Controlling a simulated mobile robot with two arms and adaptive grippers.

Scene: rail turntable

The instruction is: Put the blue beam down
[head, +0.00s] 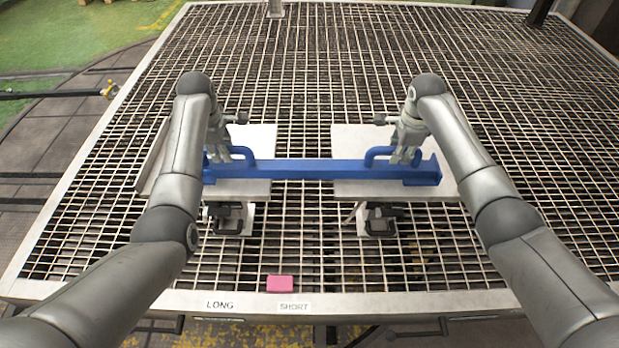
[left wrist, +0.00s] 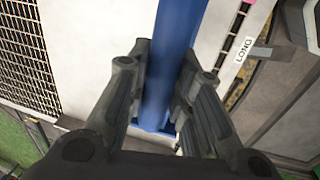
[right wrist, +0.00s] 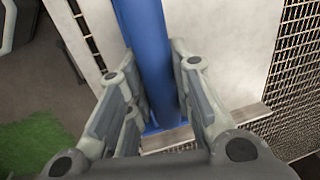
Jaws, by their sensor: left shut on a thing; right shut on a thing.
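The blue beam (head: 310,169) runs level from left to right across the middle of the head view, with a loop handle near each end. My left gripper (head: 226,152) is shut on the beam's left handle, and my right gripper (head: 403,152) is shut on its right handle. The beam spans a left pale plate (head: 262,140) and a right pale plate (head: 350,140). I cannot tell whether it touches them or hangs just above. The beam passes between the fingers in the left wrist view (left wrist: 172,50) and the right wrist view (right wrist: 146,40).
Dark clamp-like parts (head: 228,218) (head: 381,220) sit at the front of the plates. A pink block (head: 280,284) lies at the front edge above the labels LONG (head: 219,305) and SHORT (head: 294,307). The grating (head: 330,60) behind the beam is mostly clear.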

